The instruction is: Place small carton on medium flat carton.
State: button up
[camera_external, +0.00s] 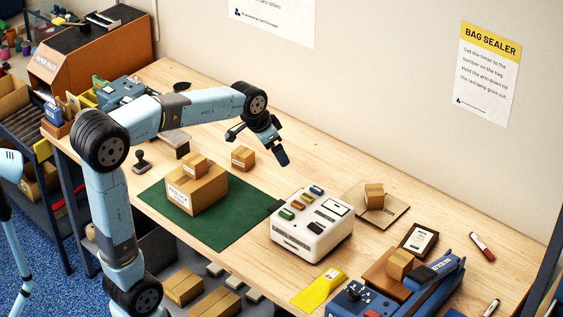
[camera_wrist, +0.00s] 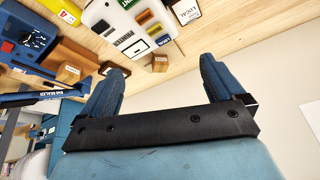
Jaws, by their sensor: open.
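Several small brown cartons are in view. One small carton (camera_external: 243,158) stands on the bare table behind the green mat. Another small carton (camera_external: 194,165) rests on top of a larger labelled carton (camera_external: 205,194) on the mat. A third small carton (camera_external: 374,195) stands on a flat brown sheet (camera_external: 391,214) at right. I cannot tell which of these the task names. My gripper (camera_external: 257,146) is open and empty, held above the table to the right of the lone small carton. In the wrist view, my gripper (camera_wrist: 162,70) has its fingers apart; a small carton (camera_wrist: 160,64) shows beyond them.
A green mat (camera_external: 228,229) lies under the larger carton. A white button machine (camera_external: 312,229) stands right of it. The blue bag sealer (camera_external: 432,282) is at front right, with a carton (camera_external: 400,263) on its brown base. A dark plaque (camera_external: 419,241) lies nearby.

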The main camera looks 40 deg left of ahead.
jog(key=s+a+f+n, duration=0.1)
jog(key=s+a, duration=0.1)
jog(key=s, duration=0.7)
jog(key=s+a+f+n, duration=0.2)
jog(key=s, duration=0.7)
jog(key=s+a+f+n+t+y, duration=0.1)
jog(key=s+a, duration=0.2)
jog(key=s, duration=0.6)
jog(key=shift+s+f+n, duration=0.3)
jog(key=shift+s, duration=0.05)
